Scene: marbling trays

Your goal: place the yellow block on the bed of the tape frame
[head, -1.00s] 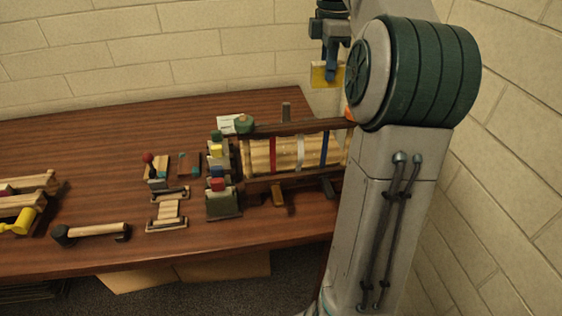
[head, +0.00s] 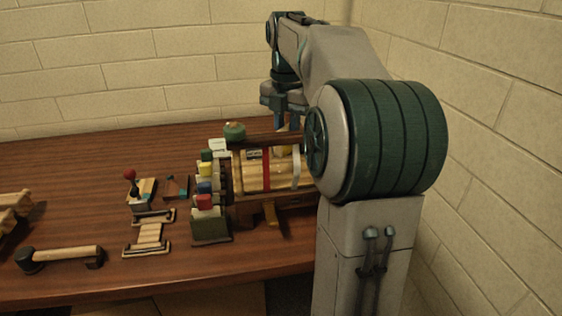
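The tape frame (head: 240,213) is a wooden frame with a pale ribbed bed and upright red and white bands, standing at the table's right side. The yellow block (head: 285,150) shows partly at the back of the bed, below the frame's dark top rail and beside the white band. My gripper (head: 287,124) is above and behind that rail, pointing down. Its two blue fingers stand apart with nothing visible between them, and the block shows lower than them. The rail hides part of the block, so its exact contact with the bed is unclear. My arm covers the frame's right end.
A rack (head: 211,229) with coloured blocks stands left of the frame. A green round object (head: 235,131) is at the frame's back left corner. A small dark and pale piece (head: 254,154) shows behind the red band.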

